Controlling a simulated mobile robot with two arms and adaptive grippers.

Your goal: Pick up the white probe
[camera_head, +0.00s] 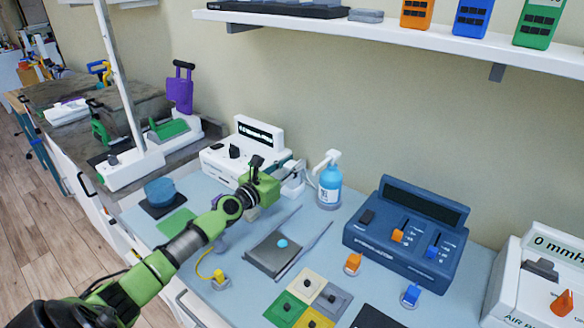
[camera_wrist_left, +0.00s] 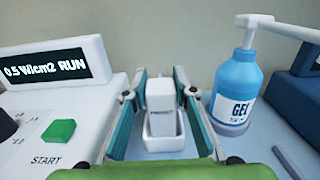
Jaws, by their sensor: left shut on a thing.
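The white probe (camera_wrist_left: 160,97) stands upright in a small white holder (camera_wrist_left: 163,142) at the side of the white ultrasound unit (camera_head: 245,146). My left gripper (camera_head: 284,176) reaches in from the left, and its fingers are on both sides of the probe in the left wrist view (camera_wrist_left: 160,100). It is shut on the probe, whose lower part is still inside the holder. In the head view the gripper hides most of the probe. My right gripper is not in view.
A blue gel bottle (camera_head: 329,185) with a white pump stands close to the right of the holder. A blue stimulator unit (camera_head: 408,235) is farther right. A grey tray (camera_head: 272,256) and coloured pads (camera_head: 309,284) lie in front. A shelf (camera_head: 400,34) hangs above.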

